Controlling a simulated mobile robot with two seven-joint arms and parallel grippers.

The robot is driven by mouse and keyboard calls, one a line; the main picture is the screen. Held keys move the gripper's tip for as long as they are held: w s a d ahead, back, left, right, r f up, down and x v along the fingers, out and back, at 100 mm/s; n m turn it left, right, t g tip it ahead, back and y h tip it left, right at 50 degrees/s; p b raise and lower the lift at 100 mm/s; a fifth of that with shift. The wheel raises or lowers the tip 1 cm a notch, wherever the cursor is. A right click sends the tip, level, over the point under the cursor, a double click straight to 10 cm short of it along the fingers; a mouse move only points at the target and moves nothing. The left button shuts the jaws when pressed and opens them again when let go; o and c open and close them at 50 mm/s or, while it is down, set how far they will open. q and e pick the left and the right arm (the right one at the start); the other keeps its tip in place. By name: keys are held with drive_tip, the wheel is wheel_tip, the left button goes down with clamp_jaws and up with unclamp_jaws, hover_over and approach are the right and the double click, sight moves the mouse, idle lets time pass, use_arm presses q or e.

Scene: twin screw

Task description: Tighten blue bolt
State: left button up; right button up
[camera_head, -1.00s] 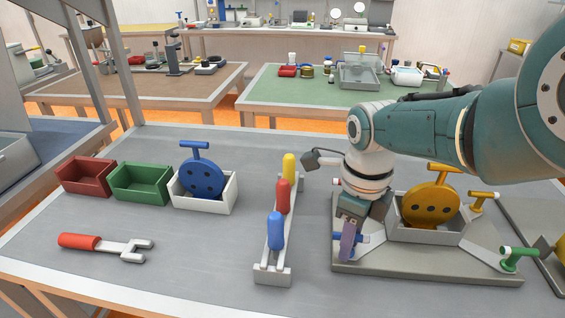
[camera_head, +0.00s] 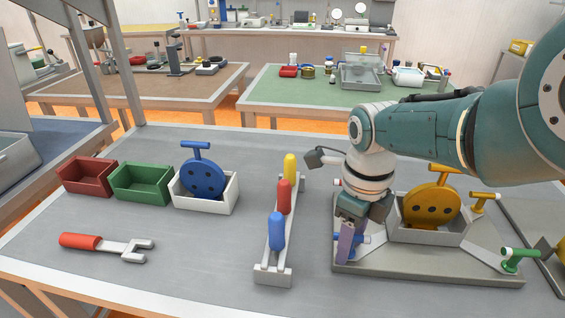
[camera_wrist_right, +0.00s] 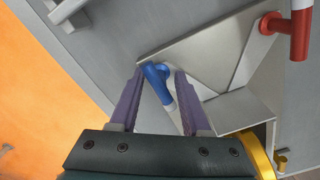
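The blue bolt (camera_head: 365,238) sits at the left front of the grey fixture plate (camera_head: 430,268) and is partly hidden by my fingers in the head view. In the right wrist view, the blue bolt (camera_wrist_right: 157,76) has a T-shaped handle and lies between my two purple fingers. My right gripper (camera_head: 349,243) is down at the bolt; in the wrist view (camera_wrist_right: 155,95) its fingers are apart, with gaps visible beside the handle. A red bolt (camera_wrist_right: 298,36) shows at the wrist view's upper right. My left gripper is out of view.
The fixture holds a yellow disc (camera_head: 431,208), with a yellow bolt (camera_head: 485,198) and a green bolt (camera_head: 518,255) beside it. Left of it stands a rack with blue (camera_head: 277,231), red and yellow pegs. Bins and a red-handled wrench (camera_head: 105,246) lie farther left.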

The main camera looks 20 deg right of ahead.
sight(356, 236)
wheel_tip(356, 236, up, 10)
drive_tip(key=p, duration=0.9)
drive_tip(key=shift+s+d+f+n, duration=0.2)
drive_tip(key=shift+n, duration=0.2)
drive_tip(key=s+n+t+h, duration=0.1)
drive_tip(key=s+n+t, duration=0.1)
drive_tip(key=s+n, duration=0.9)
drive_tip(key=s+a+r+n+t+y, duration=0.1)
drive_tip(key=s+a+r+n, duration=0.3)
drive_tip(key=n, duration=0.7)
drive_tip(key=s+a+r+n+t, duration=0.1)
drive_tip(key=s+a+r+n, duration=0.2)
drive_tip(key=s+r+n, duration=0.55)
drive_tip(key=w+r+n+p, duration=0.1)
drive_tip(key=w+r+p, duration=0.2)
drive_tip(key=r+p, duration=2.1)
drive_tip(key=p, duration=0.2)
drive_tip(key=shift+w+d+p, duration=0.15)
drive_tip(key=shift+p, duration=0.15)
